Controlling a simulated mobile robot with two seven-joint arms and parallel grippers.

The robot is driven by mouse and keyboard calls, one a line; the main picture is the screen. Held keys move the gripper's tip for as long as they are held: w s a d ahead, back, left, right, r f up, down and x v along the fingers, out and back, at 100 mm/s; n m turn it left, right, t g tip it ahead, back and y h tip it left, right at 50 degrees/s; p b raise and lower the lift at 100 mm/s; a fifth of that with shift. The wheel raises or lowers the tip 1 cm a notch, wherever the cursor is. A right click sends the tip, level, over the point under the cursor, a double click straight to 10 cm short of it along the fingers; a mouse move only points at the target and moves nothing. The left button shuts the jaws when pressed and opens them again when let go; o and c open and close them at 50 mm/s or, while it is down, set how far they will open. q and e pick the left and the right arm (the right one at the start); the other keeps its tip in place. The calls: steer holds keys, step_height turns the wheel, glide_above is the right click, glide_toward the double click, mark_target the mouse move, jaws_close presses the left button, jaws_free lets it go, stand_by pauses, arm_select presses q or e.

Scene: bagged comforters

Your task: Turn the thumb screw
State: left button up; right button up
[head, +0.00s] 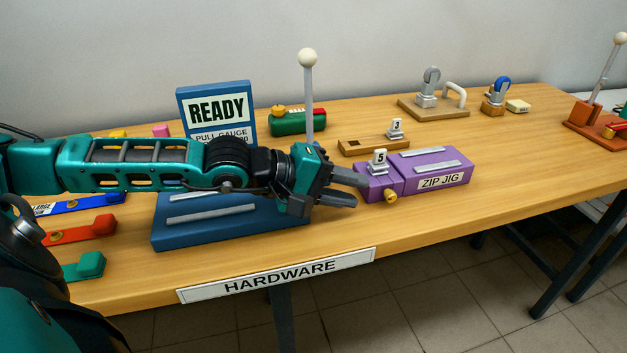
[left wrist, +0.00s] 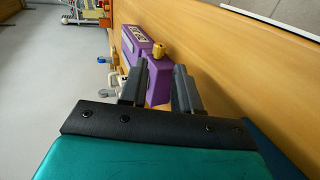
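The thumb screw (head: 391,196) is a small brass knob on the front side of the purple zip jig (head: 437,170), which lies on the wooden bench. It also shows in the left wrist view (left wrist: 159,50), just beyond the fingertips. My left gripper (head: 362,190) is open, its two dark fingers spread just left of the jig and the screw. In the left wrist view the fingers (left wrist: 160,80) stand apart, with part of the purple jig between and beyond them. Nothing is held. My right gripper is not in view.
A blue pull gauge (head: 215,115) with a READY sign and a tall white-knobbed lever (head: 308,75) stand behind my left arm. A wooden block (head: 372,146) marked 3 sits behind the jig. Toggle clamps (head: 430,95) stand farther back. The bench front right of the jig is clear.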

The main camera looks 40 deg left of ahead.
arm_select(q)
steer(key=shift+s+a+r, duration=0.2)
steer(key=shift+s+a, duration=0.15)
steer(key=shift+s, duration=0.15)
steer(key=shift+b+v, duration=0.75)
steer(key=shift+v, duration=0.7)
steer(key=shift+b+v, duration=0.45)
steer(key=shift+v, duration=0.75)
steer(key=shift+o, duration=0.3)
steer(key=shift+r, duration=0.15)
